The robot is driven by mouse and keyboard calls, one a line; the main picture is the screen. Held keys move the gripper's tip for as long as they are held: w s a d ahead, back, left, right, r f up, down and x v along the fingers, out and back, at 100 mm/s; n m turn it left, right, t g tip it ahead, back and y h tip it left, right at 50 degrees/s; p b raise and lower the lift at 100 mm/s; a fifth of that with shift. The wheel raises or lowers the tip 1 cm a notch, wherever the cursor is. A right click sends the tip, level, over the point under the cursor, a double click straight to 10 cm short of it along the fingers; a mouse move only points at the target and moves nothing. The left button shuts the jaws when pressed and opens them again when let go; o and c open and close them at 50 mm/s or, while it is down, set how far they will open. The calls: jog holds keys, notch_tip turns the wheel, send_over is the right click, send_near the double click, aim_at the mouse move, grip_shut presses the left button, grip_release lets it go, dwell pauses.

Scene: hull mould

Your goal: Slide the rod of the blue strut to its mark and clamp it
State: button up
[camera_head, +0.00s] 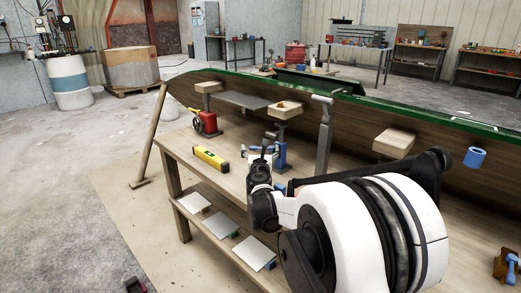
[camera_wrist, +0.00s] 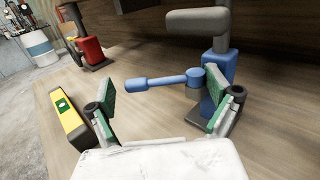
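The blue strut (camera_wrist: 217,76) stands upright on the bench, with a grey rod (camera_wrist: 220,43) and padded crosshead rising from its top. Its blue clamp lever (camera_wrist: 150,82) points left in the wrist view. In the head view the blue strut (camera_head: 281,153) is partly hidden behind my arm, below a wooden block. My gripper (camera_wrist: 162,90) is open with green pads apart; the lever appears between and beyond them, and I see no contact. My gripper also shows in the head view (camera_head: 258,155). I cannot make out a mark on the rod.
A yellow level (camera_head: 211,158) lies on the bench (camera_head: 222,177) to the left. A red jack (camera_head: 205,123) stands behind it. A grey strut (camera_head: 323,146) stands right of the blue one.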

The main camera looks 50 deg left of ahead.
jog(key=shift+d, duration=0.1)
jog(key=shift+v, duration=3.95)
